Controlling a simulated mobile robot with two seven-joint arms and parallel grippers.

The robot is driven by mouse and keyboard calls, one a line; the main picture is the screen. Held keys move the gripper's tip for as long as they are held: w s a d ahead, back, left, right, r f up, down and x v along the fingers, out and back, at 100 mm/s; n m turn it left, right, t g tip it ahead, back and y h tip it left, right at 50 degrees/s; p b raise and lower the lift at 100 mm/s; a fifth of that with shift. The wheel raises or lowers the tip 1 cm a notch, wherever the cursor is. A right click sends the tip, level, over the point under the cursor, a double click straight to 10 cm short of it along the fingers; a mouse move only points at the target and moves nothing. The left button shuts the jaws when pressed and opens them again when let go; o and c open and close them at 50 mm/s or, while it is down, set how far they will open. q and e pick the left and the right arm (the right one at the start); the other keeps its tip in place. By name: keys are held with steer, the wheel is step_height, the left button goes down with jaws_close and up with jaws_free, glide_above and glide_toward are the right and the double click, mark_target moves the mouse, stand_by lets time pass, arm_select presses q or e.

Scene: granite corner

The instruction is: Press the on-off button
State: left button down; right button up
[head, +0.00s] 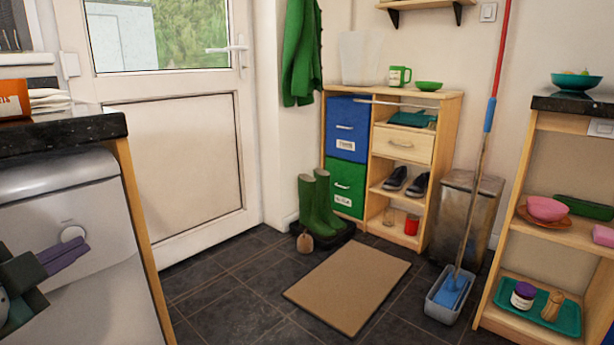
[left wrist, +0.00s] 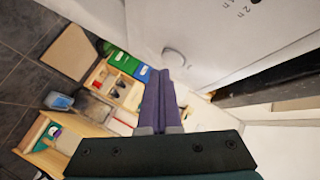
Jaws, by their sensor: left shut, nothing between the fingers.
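The on-off button is a round white button (head: 72,234) on the upper front of a pale silver appliance (head: 110,285) under the dark counter at the left. The button also shows in the left wrist view (left wrist: 174,57), on the appliance's pale front. My left gripper (head: 84,243) has purple fingers, shut together with nothing between them. In the head view its fingertips are just below and right of the button. In the left wrist view the fingertips (left wrist: 158,73) are just below and left of the button. I cannot tell whether they touch it. My right gripper is out of view.
The dark countertop (head: 70,132) overhangs the appliance, and a wooden side panel (head: 143,240) closes it on the right. A tan mat (head: 347,287) lies on the dark tiled floor. Green boots (head: 322,205), a mop bucket (head: 445,300) and shelves stand farther off.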

arm_select(q)
steer(key=s+d+p, duration=0.1)
steer(key=s+d, duration=0.1)
steer(key=s+d+p, duration=0.1)
steer(key=s+d, duration=0.1)
steer(key=shift+d, duration=0.25)
stand_by(0.3)
steer(key=s+d+r+n+g+h+p, duration=0.1)
steer(key=s+d+r+n+g+p, duration=0.25)
steer(key=s+r+p, duration=0.65)
steer(key=s+d+r+n+g+p, duration=0.2)
steer(key=s+r+g+p, duration=0.35)
steer(key=r+p, duration=0.85)
steer(key=s+d+r+n+g+h+p, duration=0.1)
steer(key=s+d+r+n+g+p, duration=0.2)
steer(key=s+r+p, duration=0.9)
steer(key=w+r+p, duration=0.1)
steer(key=r+p, duration=1.4)
steer(key=p, duration=0.2)
steer(key=w+r+p, duration=0.2)
steer(key=r+p, duration=1.3)
steer(key=p, duration=0.3)
steer(key=shift+w+r, duration=0.25)
steer(key=shift+r, duration=0.15)
